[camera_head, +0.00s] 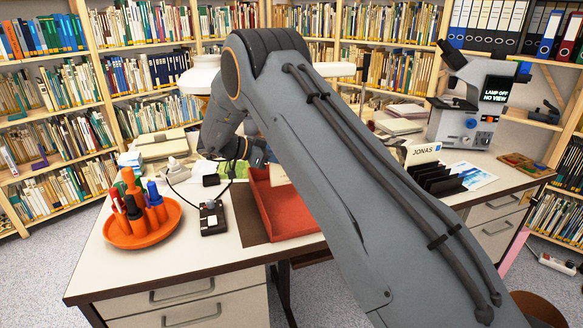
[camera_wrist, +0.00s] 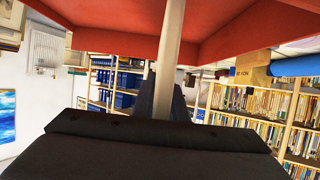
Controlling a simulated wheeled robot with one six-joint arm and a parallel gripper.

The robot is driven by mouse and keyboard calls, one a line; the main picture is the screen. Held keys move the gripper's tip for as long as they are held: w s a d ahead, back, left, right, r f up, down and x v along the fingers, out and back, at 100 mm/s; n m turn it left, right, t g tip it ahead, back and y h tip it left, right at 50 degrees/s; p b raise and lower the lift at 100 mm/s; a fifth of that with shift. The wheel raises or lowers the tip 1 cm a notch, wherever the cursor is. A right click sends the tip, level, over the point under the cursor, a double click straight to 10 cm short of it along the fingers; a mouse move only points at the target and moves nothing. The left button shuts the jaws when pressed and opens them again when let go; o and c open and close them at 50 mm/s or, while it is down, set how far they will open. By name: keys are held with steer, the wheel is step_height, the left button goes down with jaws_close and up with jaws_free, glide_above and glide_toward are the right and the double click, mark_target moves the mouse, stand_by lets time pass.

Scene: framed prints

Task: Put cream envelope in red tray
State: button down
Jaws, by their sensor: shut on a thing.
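The red tray (camera_head: 284,222) lies on the desk, partly hidden behind my arm. It also fills the top of the wrist view (camera_wrist: 100,22). The cream envelope (camera_head: 279,174) shows as a small pale piece at the tray's far part, beside my arm; the rest is hidden. In the wrist view the envelope (camera_wrist: 169,45) is a thin pale strip seen edge-on, reaching from between the fingers to the tray. I cannot tell whether it touches the tray. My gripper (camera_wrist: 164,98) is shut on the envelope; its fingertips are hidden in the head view.
An orange dish with markers (camera_head: 142,229) and a black device with a knob (camera_head: 211,218) stand left of the tray. A black file rack (camera_head: 436,181) and a microscope (camera_head: 470,105) stand on the right. Bookshelves line the back.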

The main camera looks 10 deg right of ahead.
steer(key=shift+f, duration=1.1)
steer(key=shift+f, duration=0.15)
steer(key=c, duration=1.8)
jaws_free()
steer(key=shift+o, duration=0.2)
